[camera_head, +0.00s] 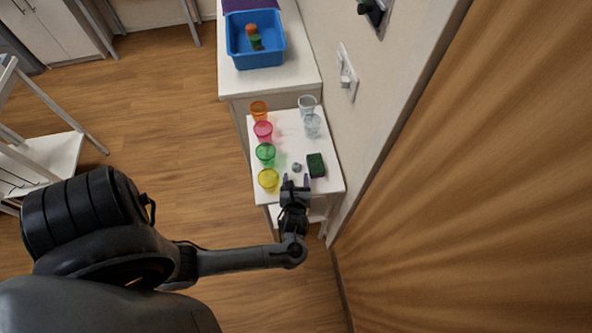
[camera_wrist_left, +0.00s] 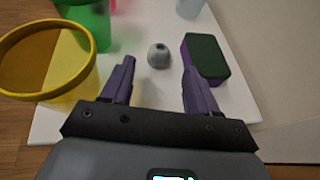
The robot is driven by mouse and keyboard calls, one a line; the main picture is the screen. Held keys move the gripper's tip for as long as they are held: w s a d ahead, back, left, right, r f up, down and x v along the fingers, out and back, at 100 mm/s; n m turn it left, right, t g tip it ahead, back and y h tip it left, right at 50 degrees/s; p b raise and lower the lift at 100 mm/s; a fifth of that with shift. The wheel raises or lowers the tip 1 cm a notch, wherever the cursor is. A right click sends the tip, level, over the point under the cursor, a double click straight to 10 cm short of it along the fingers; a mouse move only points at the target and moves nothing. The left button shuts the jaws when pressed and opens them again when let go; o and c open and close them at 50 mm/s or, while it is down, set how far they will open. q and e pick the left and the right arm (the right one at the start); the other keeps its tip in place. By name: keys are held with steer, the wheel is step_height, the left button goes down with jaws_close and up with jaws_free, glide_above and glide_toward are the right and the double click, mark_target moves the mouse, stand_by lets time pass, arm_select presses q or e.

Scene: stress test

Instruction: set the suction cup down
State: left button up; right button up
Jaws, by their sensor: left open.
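The suction cup (camera_head: 297,167) is a small grey rounded piece standing on the white table (camera_head: 287,135). In the left wrist view the suction cup (camera_wrist_left: 158,54) sits ahead of my fingertips, between their lines, and nothing touches it. My left gripper (camera_head: 295,180) is open and empty at the near end of the table. In the left wrist view its two purple fingers (camera_wrist_left: 158,75) are spread apart. My right gripper does not show.
A sponge (camera_head: 316,165), dark green and purple, lies right of the suction cup. Yellow (camera_head: 268,179), green (camera_head: 265,154), pink (camera_head: 263,131) and orange (camera_head: 259,111) cups line the left side. Clear glasses (camera_head: 312,125) stand far right. A blue bin (camera_head: 257,58) is on the cabinet beyond.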

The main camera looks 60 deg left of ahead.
arm_select(q)
steer(key=s+d+r+n+h, duration=0.2)
steer(key=d+r+n+h, duration=0.2)
steer(key=d+n, duration=0.4)
steer(key=s+d+r+n+g+h+p, duration=0.1)
steer(key=s+d+r+n+h, duration=0.2)
steer(key=d+r+n+h, duration=0.2)
steer(key=d+n+h, duration=0.2)
steer(key=n, duration=0.2)
steer(key=shift+d+r+n+g, duration=0.15)
steer(key=shift+d+n+g, duration=0.15)
steer(key=shift+d+n, duration=0.1)
steer(key=s+r+n+g, duration=0.1)
steer(key=s+r+n, duration=0.3)
steer(key=s, duration=0.1)
steer(key=shift+d+g+h, duration=0.1)
steer(key=shift+g+h, duration=0.2)
steer(key=shift+g, duration=0.1)
steer(key=shift+c, duration=0.3)
steer(key=shift+s+r+n, duration=0.35)
steer(key=shift+s+n, duration=0.05)
steer(key=shift+s, duration=0.1)
steer(key=shift+c, duration=0.8)
